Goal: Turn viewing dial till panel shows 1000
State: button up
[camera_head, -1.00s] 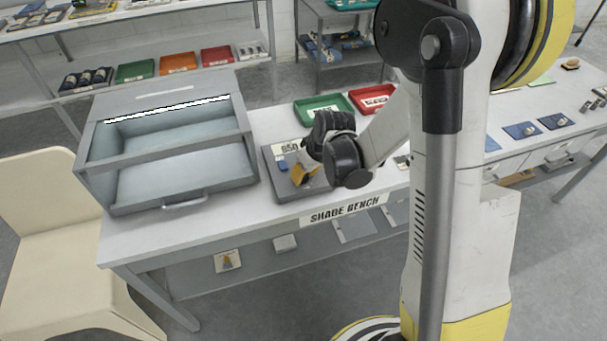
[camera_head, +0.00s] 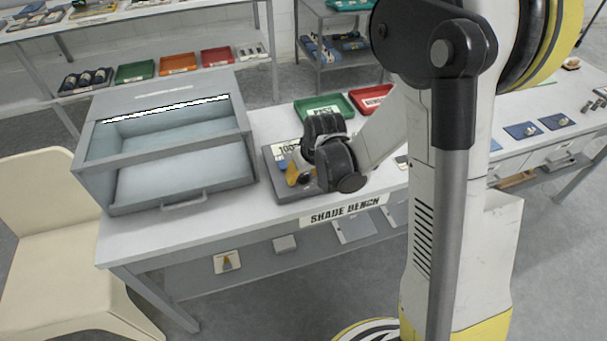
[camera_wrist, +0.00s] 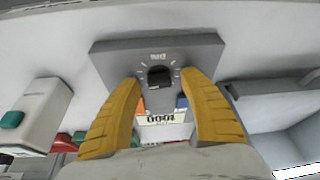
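The grey control panel (camera_head: 285,194) lies on the bench; it also shows in the wrist view (camera_wrist: 110,62). Its black dial (camera_wrist: 160,76) sits inside a ring of tick marks. The panel's white display (camera_wrist: 161,119) reads 1000, upside down in the wrist view; in the head view only "100" of it (camera_head: 288,149) shows beside my gripper. My gripper (camera_wrist: 159,79) is open, with its yellow fingers on either side of the dial and gaps visible between them and it. In the head view my gripper (camera_head: 294,174) is over the panel and hides the dial.
A grey viewing booth (camera_head: 180,150) with a lit strip stands left of the panel. A green tray (camera_head: 323,104) and a red tray (camera_head: 370,97) lie behind it. A cream chair (camera_head: 50,230) stands at the left. The bench's front strip is clear.

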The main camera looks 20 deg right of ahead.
jog(key=v, duration=1.2)
jog(key=s+r+m+t, duration=0.1)
jog(key=s+r, duration=0.3)
jog(key=s, duration=0.3)
jog(key=s+r+t, duration=0.1)
jog(key=s+r, duration=0.3)
jog(key=s, duration=0.4)
jog(key=shift+s+a+m+t+h, duration=0.25)
jog(key=shift+a+m+t+h, duration=0.05)
jog(key=shift+a+m+t, duration=0.1)
dwell(1.8)
